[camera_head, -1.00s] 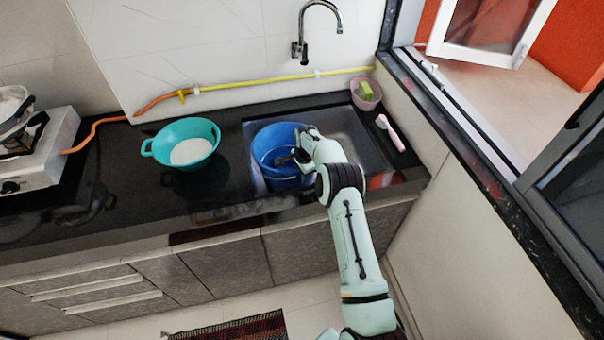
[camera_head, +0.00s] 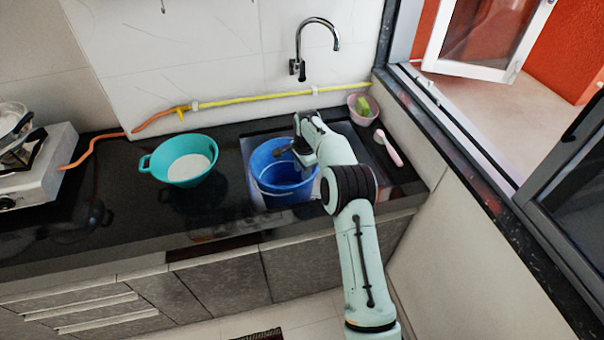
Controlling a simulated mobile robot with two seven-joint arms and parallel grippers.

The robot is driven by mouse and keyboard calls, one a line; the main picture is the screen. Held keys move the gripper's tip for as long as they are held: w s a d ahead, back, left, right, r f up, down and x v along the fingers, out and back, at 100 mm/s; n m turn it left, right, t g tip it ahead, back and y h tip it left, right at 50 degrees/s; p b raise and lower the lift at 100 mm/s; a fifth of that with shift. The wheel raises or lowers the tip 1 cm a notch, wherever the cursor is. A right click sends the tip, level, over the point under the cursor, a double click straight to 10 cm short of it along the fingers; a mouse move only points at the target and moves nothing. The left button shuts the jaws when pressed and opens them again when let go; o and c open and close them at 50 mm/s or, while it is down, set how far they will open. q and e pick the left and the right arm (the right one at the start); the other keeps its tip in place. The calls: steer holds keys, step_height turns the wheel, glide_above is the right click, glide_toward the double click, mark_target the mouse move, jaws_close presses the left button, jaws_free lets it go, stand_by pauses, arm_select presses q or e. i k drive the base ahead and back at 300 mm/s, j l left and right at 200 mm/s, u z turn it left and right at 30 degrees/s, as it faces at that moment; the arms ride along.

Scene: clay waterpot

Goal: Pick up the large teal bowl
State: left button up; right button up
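The large teal bowl (camera_head: 166,175) sits upright on the black counter, left of the sink. It has a loop handle on its left side and something white shows inside it. My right gripper (camera_head: 284,151) is over the blue bucket (camera_head: 286,190) in the sink, well to the right of the bowl and apart from it. Its fingers are small and partly hidden by the wrist, so I cannot tell if they are open or shut. My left gripper is not in view.
A white gas stove (camera_head: 45,170) stands at the left. The faucet (camera_head: 299,62) rises behind the sink. A pink bowl (camera_head: 362,110) and a pink-handled brush (camera_head: 388,147) lie at the right. A yellow hose (camera_head: 250,98) runs along the wall. The black counter (camera_head: 120,215) before the bowl is clear.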

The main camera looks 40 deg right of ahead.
mark_target(184, 160)
steer(key=k+j, duration=0.1)
steer(key=j, duration=0.4)
steer(key=k+j, duration=0.1)
steer(key=j, duration=0.85)
steer(key=k, duration=0.05)
